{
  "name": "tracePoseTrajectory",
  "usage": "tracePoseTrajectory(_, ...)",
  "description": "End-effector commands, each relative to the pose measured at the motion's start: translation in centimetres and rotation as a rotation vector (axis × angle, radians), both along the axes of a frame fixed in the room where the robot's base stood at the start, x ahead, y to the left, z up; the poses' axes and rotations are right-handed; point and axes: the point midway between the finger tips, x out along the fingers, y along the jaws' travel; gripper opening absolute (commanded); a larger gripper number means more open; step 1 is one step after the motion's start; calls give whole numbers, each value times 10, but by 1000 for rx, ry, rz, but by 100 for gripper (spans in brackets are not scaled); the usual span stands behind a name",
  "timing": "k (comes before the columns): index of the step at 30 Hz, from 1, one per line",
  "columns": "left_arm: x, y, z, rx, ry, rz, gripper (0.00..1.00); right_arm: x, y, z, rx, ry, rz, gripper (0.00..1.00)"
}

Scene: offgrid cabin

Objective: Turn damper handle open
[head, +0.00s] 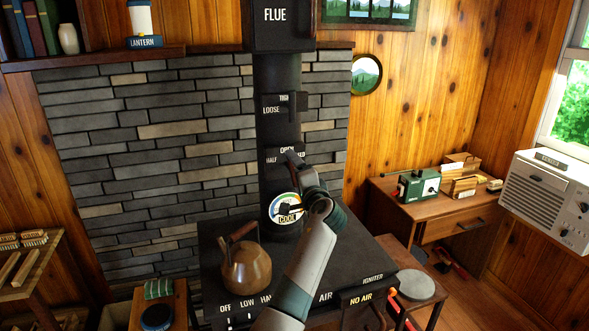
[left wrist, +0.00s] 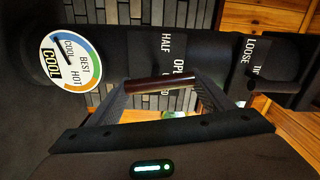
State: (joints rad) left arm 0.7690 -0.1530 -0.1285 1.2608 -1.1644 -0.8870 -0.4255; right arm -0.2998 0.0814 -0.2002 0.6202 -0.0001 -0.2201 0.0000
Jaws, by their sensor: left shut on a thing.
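The damper plate (head: 286,152) is a dark label on the black flue pipe (head: 277,78), marked OPEN, HALF and a partly hidden word ending in "ED". In the left wrist view the damper plate (left wrist: 177,62) appears sideways. The damper handle (left wrist: 160,83) is a dark brown bar between the two fingers of my left gripper (left wrist: 163,88). My left gripper (head: 296,160) is shut on the handle, in front of the plate's lower right part. The gripper hides most of the handle in the head view, so its exact setting is unclear. My right gripper is out of view.
A round COOL/BEST/HOT gauge (head: 283,209) sits below the plate, partly behind my arm. A LOOSE/TIGHT plate (head: 272,104) with a dark knob is above. A copper kettle (head: 246,267) stands on the black stove (head: 350,262). A wooden desk (head: 432,215) is to the right.

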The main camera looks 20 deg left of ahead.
Motion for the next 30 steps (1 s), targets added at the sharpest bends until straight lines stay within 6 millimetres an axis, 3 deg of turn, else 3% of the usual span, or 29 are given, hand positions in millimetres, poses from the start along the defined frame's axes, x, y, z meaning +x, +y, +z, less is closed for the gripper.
tracePoseTrajectory(12,1,-1,1,167,110,0,52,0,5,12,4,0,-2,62)
tracePoseTrajectory(26,1,-1,1,182,120,1,52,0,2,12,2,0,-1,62)
tracePoseTrajectory(27,1,-1,0,182,119,0,79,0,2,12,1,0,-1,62)
tracePoseTrajectory(29,1,-1,0,182,119,0,93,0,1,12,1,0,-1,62)
tracePoseTrajectory(30,1,-1,0,181,119,1,93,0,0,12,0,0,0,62)
